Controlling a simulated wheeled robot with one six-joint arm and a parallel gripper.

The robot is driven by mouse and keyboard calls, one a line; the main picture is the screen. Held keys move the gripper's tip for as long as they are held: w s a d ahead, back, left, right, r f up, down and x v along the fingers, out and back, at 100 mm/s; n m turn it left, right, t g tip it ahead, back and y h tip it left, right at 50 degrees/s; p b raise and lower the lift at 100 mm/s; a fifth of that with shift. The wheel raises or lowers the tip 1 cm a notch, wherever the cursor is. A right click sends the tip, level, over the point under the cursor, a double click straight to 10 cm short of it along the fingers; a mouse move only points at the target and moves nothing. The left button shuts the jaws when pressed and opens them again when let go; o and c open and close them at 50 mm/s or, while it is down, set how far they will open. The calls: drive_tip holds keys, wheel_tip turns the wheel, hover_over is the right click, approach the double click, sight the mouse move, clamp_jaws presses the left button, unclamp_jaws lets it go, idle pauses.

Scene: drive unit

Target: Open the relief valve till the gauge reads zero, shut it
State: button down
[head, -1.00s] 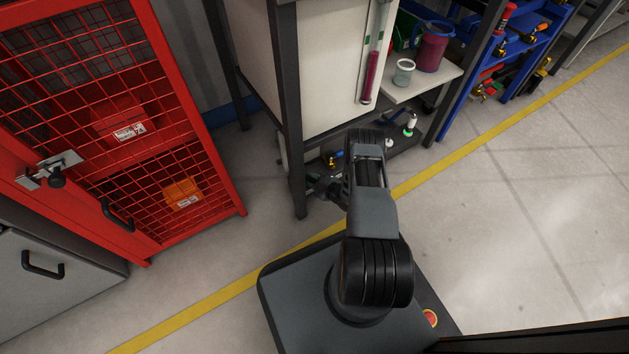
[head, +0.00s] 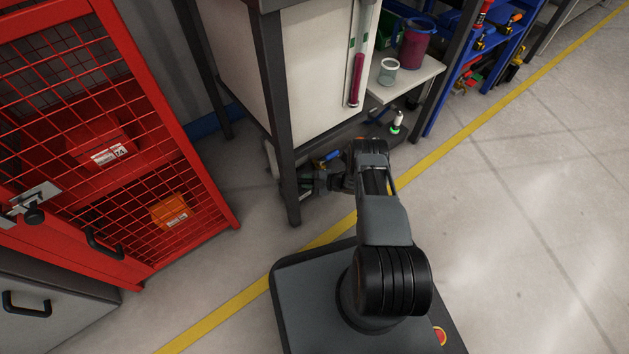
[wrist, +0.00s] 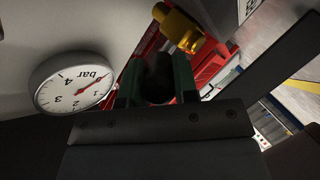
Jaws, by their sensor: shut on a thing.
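In the wrist view a round white gauge (wrist: 73,82) marked "bar" appears nearly upside down at the left. Its red needle lies on the side of the 1, between that figure and the word "bar"; the exact reading is too small to tell. My gripper (wrist: 158,80) has green fingertips closed on a dark round knob (wrist: 158,68), whose shape is in shadow. A brass fitting (wrist: 178,28) stands just beyond it. In the head view my gripper (head: 309,184) is low under the bench, partly hidden by the bench leg; the gauge is not visible there.
The bench leg (head: 281,130) stands close to my gripper. A lower shelf holds a blue-handled fitting (head: 328,158) and a small white-and-green bottle (head: 397,121). A red mesh cabinet (head: 150,130) is at left. Open floor (head: 520,230) lies at right.

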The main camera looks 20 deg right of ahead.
drive_tip(key=c, duration=0.9)
unclamp_jaws()
drive_tip(key=shift+s+d+r+p, duration=0.2)
drive_tip(key=shift+s+d+p, duration=0.1)
drive_tip(key=shift+d, duration=0.15)
drive_tip(key=p+v, duration=0.3)
drive_tip(key=v, duration=0.9)
drive_tip(key=shift+s+d, duration=0.15)
drive_tip(key=shift+d, duration=0.15)
